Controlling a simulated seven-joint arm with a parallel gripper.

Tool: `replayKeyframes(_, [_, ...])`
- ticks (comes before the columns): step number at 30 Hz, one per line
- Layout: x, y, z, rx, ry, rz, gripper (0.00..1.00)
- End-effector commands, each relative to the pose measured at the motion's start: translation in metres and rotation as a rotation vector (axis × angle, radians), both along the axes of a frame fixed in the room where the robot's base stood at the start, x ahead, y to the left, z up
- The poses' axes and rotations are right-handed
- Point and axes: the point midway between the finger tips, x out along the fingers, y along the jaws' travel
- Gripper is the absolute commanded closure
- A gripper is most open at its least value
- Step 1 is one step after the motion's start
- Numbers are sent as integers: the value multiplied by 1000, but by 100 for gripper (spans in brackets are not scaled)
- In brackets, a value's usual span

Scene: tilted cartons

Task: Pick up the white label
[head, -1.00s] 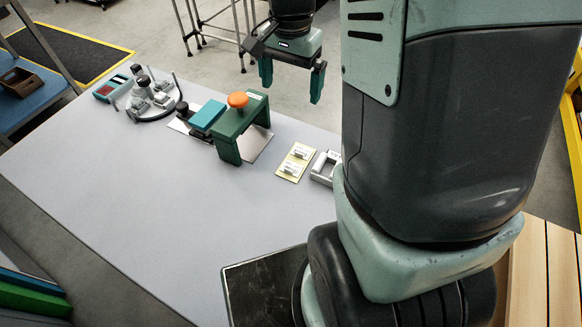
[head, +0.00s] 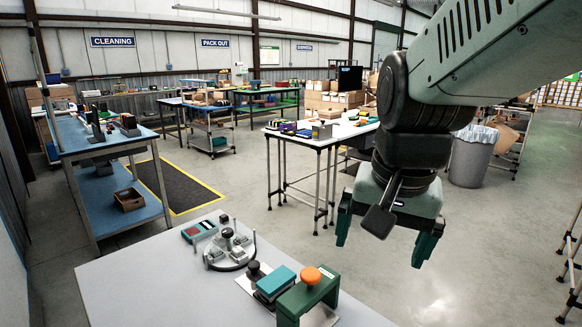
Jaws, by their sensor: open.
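My gripper (head: 384,238) hangs at the right in the head view with its two green fingers wide apart and nothing between them. It appears against the grey floor, to the right of the items on the near table. I cannot make out a white label in the current view. The near table (head: 130,285) shows only in part. The area at its right, beyond the green bracket (head: 307,297), is cut off by the lower frame edge.
The bracket has an orange knob (head: 311,276). Beside it are a teal block (head: 276,283), a round fixture (head: 230,250) and a red-and-teal device (head: 199,231). A blue bench (head: 120,205) stands behind left. Open floor lies beyond the table.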

Motion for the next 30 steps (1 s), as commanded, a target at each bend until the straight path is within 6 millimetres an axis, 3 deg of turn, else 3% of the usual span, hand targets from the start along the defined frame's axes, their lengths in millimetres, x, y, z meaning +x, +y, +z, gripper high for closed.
replayKeyframes(1, [-17,3,11,-15,-47,59,0])
replayKeyframes(6, [-62,11,29,-78,-163,249,0])
replayKeyframes(12, [-91,14,33,-133,-238,371,2])
replayKeyframes(25, [-96,14,33,-143,-249,394,65])
replayKeyframes(30, [-96,14,33,-143,-249,393,66])
